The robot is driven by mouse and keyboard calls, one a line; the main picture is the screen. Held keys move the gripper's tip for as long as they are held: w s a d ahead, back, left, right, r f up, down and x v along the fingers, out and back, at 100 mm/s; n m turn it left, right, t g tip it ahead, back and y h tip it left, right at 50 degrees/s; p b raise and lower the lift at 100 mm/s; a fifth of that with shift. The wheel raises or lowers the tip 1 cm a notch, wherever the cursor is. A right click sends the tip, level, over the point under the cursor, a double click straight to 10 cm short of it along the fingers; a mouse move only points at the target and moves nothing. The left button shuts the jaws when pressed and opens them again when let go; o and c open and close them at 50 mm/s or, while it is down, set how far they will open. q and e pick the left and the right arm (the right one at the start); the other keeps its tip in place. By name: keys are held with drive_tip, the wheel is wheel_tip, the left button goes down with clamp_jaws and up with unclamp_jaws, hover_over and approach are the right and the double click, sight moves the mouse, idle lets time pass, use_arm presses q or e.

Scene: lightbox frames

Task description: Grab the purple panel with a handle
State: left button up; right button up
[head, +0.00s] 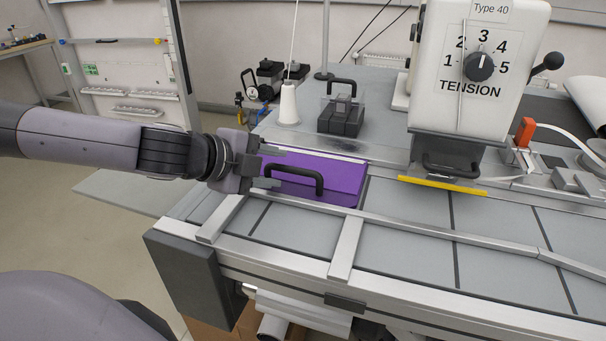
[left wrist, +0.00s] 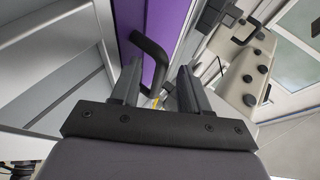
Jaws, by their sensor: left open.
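The purple panel (head: 338,176) lies on the grey machine bed, with a black bar handle (head: 297,176) on its near side. My left gripper (head: 277,168) reaches in from the left over the panel's left end. Whether a finger touches the handle is unclear. My right gripper is not in view.
A white machine head with a tension dial (head: 481,66) stands to the right, above a yellow-edged plate (head: 443,186). A white thread cone (head: 288,104) and a dark block with a handle (head: 341,116) stand behind the panel. Metal rails (head: 347,246) cross the bed in front.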

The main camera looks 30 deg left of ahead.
use_arm(q)
clamp_jaws()
idle(1.4)
